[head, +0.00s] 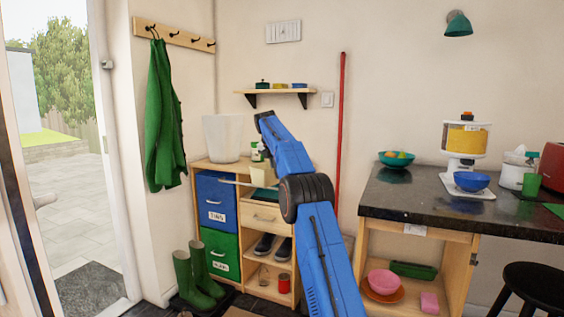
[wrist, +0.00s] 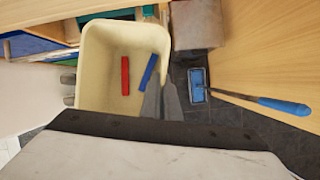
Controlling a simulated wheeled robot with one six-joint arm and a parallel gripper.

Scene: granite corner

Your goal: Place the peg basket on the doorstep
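The peg basket (wrist: 100,92) is a cream tub seen from above in the wrist view, with a red peg and a blue peg lying inside. In the head view, a cream tub (head: 263,174), apparently the same basket, shows in front of the cabinet. My gripper (wrist: 162,100) has its two grey fingers at the basket's right wall, apparently one on each side of it, gripping the wall. In the head view my arm hides much of the gripper. The doorway at the far left has a dark mat (head: 88,288) outside it.
Green boots (head: 198,275) stand between the doorway and the wooden cabinet (head: 268,213). A translucent bin (head: 221,138) stands on the cabinet. A dark counter (head: 440,200) and black stool (head: 535,287) are at right. A blue-handled tool (wrist: 285,105) lies right of the basket in the wrist view.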

